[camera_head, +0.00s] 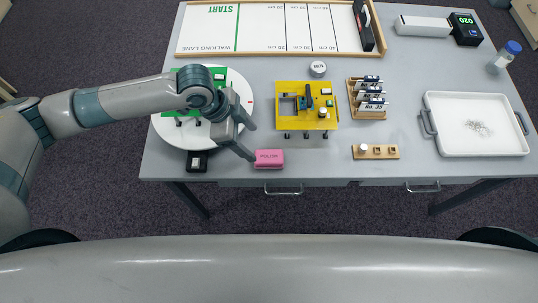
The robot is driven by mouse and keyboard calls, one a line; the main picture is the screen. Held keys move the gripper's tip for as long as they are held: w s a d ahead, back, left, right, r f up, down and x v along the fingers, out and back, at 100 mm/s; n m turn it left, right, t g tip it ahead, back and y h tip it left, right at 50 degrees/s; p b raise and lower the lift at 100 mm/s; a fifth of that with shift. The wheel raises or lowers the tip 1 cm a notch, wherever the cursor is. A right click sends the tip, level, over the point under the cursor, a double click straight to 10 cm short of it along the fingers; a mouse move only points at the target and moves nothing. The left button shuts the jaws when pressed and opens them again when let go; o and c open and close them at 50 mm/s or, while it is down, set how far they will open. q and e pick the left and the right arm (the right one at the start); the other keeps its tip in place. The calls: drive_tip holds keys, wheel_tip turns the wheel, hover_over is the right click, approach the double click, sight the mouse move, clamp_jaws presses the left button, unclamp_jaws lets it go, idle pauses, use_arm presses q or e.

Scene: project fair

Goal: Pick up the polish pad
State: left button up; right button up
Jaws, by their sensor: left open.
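The polish pad (269,159) is a small pink block with dark lettering. It lies near the front edge of the grey table, left of the middle. My left gripper (252,144) reaches in from the left over the white round plate, with its fingers apart and empty. Its fingertips are just left of and above the pad in the picture; whether one touches the pad, I cannot tell. My right gripper is not in view.
Behind the pad stands a yellow board (290,121) with small parts. A white turntable (243,105) and a black box (196,161) are to the left. A wooden block (390,153), a card rack (355,113) and a white tray (480,146) are to the right.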

sight(267, 156)
use_arm(q)
drive_tip(key=p+x, duration=0.1)
drive_tip(key=x, duration=0.3)
drive_tip(key=shift+d, duration=0.15)
drive_tip(key=shift+x, duration=0.75)
drive_tip(key=shift+f, duration=0.1)
drive_tip(key=shift+s+d+f+p, duration=0.1)
drive_tip(key=shift+d+f+p, duration=0.3)
drive_tip(key=shift+p, duration=0.35)
drive_tip(key=p+x, duration=0.1)
drive_tip(key=x, duration=0.2)
drive_tip(key=shift+d+f, duration=0.15)
drive_tip(key=shift+f, duration=0.3)
drive_tip(key=c, duration=1.1)
